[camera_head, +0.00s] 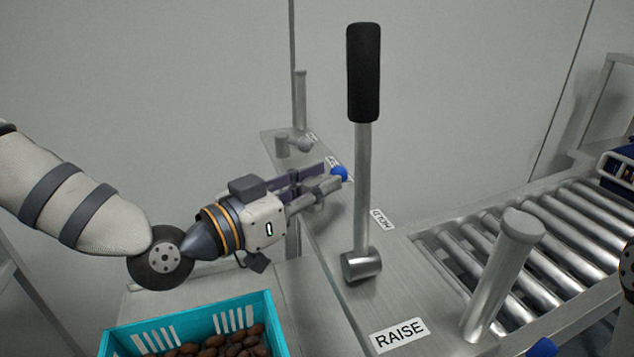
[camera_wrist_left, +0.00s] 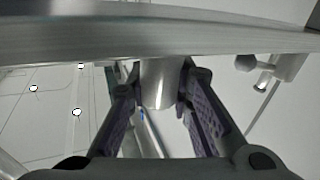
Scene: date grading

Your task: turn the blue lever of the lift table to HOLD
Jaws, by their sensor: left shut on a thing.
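The blue lever (camera_head: 338,174) shows as a blue round end beside the fingertips of my left gripper (camera_head: 318,187). The gripper reaches in from the left and is shut on the lever's metal part; the fingers hide much of it. In the left wrist view, a metal cylinder (camera_wrist_left: 160,85) sits between the two finger pads of the left gripper (camera_wrist_left: 160,95). A HOLD label (camera_head: 382,219) lies on the lift table (camera_head: 345,310), to the right of the tall lever's shaft. A RAISE label (camera_head: 399,334) lies nearer. My right gripper is not in view.
A tall upright lever with a black grip (camera_head: 363,72) stands just right of the gripper. A turquoise crate of dates (camera_head: 190,318) is below the arm. A roller conveyor (camera_head: 560,232) runs at right, with a thick metal post (camera_head: 500,275) in front. Another blue knob (camera_head: 543,347) shows at the bottom.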

